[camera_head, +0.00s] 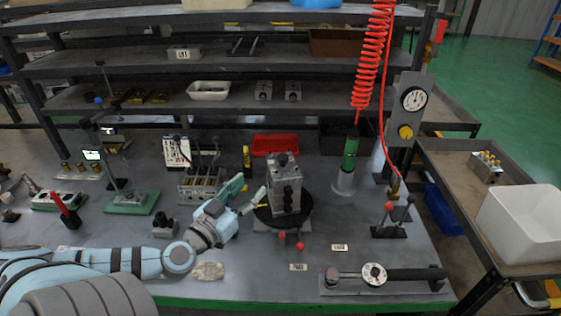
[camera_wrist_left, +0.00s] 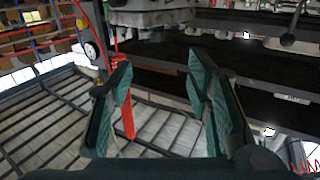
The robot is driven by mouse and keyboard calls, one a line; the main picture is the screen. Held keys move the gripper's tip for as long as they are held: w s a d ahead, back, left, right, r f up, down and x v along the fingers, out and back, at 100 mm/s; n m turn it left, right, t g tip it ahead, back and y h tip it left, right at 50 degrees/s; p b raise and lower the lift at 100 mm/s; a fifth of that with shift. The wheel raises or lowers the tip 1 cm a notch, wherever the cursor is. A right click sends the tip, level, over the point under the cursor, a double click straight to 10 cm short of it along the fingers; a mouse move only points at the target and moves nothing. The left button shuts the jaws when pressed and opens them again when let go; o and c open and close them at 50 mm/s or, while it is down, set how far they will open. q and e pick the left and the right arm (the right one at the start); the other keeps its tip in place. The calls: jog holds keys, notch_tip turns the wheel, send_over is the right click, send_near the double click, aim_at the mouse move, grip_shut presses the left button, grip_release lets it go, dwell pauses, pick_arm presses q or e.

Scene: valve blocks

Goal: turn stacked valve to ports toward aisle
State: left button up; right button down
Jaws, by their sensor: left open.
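The grey stacked valve (camera_head: 287,187) stands upright on a dark round turntable (camera_head: 298,222) in the middle of the bench in the head view. Dark round ports show on its front face. My left gripper (camera_head: 252,191) is open, just left of the valve; one fingertip is close to its left side, and I cannot tell whether it touches. In the left wrist view the two green fingers (camera_wrist_left: 165,95) are spread with nothing held between them. My right gripper is in neither view.
Red-knobbed levers (camera_head: 299,245) stick out before the turntable. A torque wrench (camera_head: 400,275) lies at the front right. A red tray (camera_head: 275,145) lies behind.

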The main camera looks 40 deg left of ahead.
pick_arm(q)
jog(key=b, duration=0.3)
send_near(280, 159)
jog(key=w, duration=0.2)
jog(key=w+p, duration=0.1)
jog(key=w, duration=0.2)
jog(key=w+a+p, duration=0.1)
jog(key=w+p, duration=0.1)
jog(key=w, duration=0.2)
jog(key=shift+w+a+r+p, duration=0.2)
jog(key=shift+w+p, duration=0.05)
jog(key=shift+p, duration=0.05)
jog(key=shift+w+f, duration=0.15)
jog(key=shift+w, duration=0.1)
jog(key=shift+f, duration=0.1)
grip_shut()
